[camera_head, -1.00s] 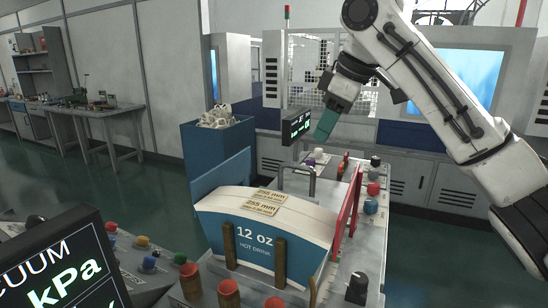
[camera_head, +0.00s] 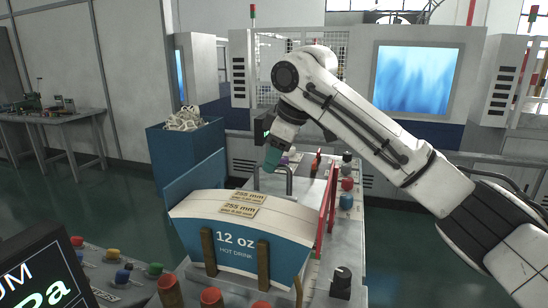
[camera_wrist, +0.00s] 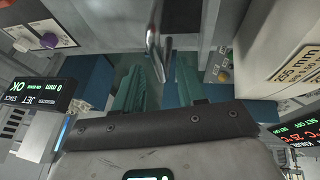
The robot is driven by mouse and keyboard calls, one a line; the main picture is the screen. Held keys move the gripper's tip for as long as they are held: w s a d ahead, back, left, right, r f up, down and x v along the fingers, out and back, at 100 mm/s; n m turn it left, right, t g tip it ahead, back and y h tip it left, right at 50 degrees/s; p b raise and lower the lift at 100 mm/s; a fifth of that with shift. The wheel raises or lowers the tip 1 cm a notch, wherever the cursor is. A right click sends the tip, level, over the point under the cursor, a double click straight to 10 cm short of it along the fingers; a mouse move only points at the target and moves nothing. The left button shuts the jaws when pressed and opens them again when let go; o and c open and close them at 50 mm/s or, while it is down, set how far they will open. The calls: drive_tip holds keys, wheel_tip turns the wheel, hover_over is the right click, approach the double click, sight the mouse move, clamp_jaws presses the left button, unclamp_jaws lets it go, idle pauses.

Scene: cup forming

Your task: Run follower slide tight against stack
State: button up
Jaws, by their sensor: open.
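The stack of 12 oz paper blanks (camera_head: 240,242) stands fanned between brown posts in the head view, with 255 mm labels on top. Its labelled edge also shows at the right of the wrist view (camera_wrist: 290,62). Behind the stack rises a bent metal handle (camera_head: 289,180), which looks like the follower slide's. My gripper (camera_head: 271,160) is at this handle with teal fingers pointing down. In the wrist view my open fingers (camera_wrist: 158,88) stand either side of the metal bar (camera_wrist: 155,38), with space visible around it. The slide's contact with the stack is hidden.
Red guide rails (camera_head: 327,205) stand right of the stack, a blue panel (camera_head: 190,180) left. Coloured knobs (camera_head: 347,184) line the right edge. A blue scrap bin (camera_head: 165,160) stands behind left. A display (camera_wrist: 36,95) reading OK is left in the wrist view.

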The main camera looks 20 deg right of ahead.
drive_tip(key=shift+w+f, duration=0.1)
drive_tip(key=shift+f, duration=0.05)
clamp_jaws()
idle(0.4)
